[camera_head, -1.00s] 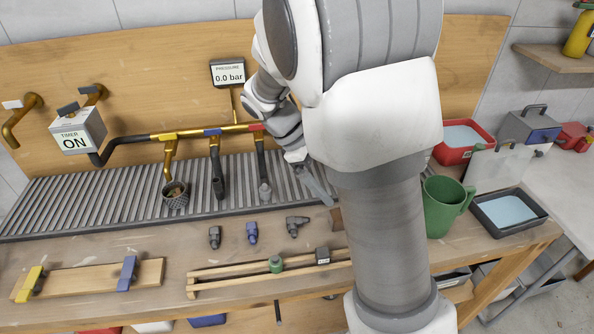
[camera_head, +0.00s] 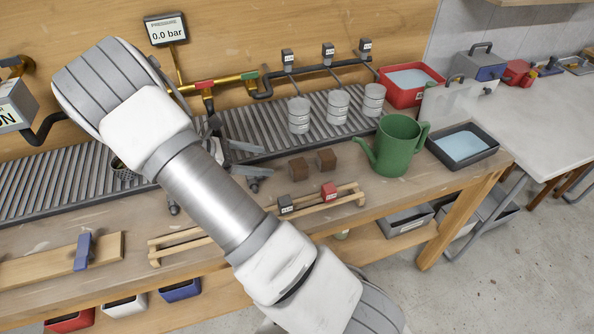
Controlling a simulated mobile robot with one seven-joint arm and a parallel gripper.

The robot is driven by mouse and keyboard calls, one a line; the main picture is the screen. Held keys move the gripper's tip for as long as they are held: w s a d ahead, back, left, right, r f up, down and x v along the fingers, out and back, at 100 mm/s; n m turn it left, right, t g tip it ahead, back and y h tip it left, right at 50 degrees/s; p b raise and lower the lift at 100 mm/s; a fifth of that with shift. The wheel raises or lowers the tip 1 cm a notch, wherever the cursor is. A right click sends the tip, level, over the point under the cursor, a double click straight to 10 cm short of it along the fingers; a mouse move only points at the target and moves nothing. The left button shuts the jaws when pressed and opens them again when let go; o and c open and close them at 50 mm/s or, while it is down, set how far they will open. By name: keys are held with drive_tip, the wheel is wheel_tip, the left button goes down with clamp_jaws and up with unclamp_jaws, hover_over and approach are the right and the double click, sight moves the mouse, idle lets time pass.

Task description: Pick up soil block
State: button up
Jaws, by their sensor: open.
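Two brown soil blocks sit on the wooden workbench: the left soil block (camera_head: 298,171) and the right soil block (camera_head: 326,159). They stand close together, between the ribbed grey tray and the wooden rail rack. My gripper (camera_head: 262,161) is just left of the left block, apart from it. Its two grey fingers are spread and point right toward the blocks. Nothing shows between them. My arm covers the bench to the left and part of the gripper's base.
A green watering can (camera_head: 398,147) stands right of the blocks. Three grey cans (camera_head: 338,107) stand behind on the ribbed tray (camera_head: 262,126). The rail rack (camera_head: 350,191) with a red clip (camera_head: 328,190) lies in front. A dark tray of blue liquid (camera_head: 490,148) is farther right.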

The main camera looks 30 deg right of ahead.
sight(290, 167)
drive_tip(key=x, duration=0.7)
drive_tip(key=shift+b, duration=0.3)
drive_tip(key=shift+s+b+x, duration=0.15)
drive_tip(key=shift+b+x, duration=0.05)
drive_tip(key=shift+x, duration=1.15)
drive_tip(key=shift+s+b+x, duration=0.15)
drive_tip(key=shift+x, duration=1.2)
drive_tip(key=shift+a+f, duration=0.1)
drive_tip(key=shift+a, duration=0.1)
drive_tip(key=shift+c, duration=0.2)
drive_tip(key=c, duration=1.4)
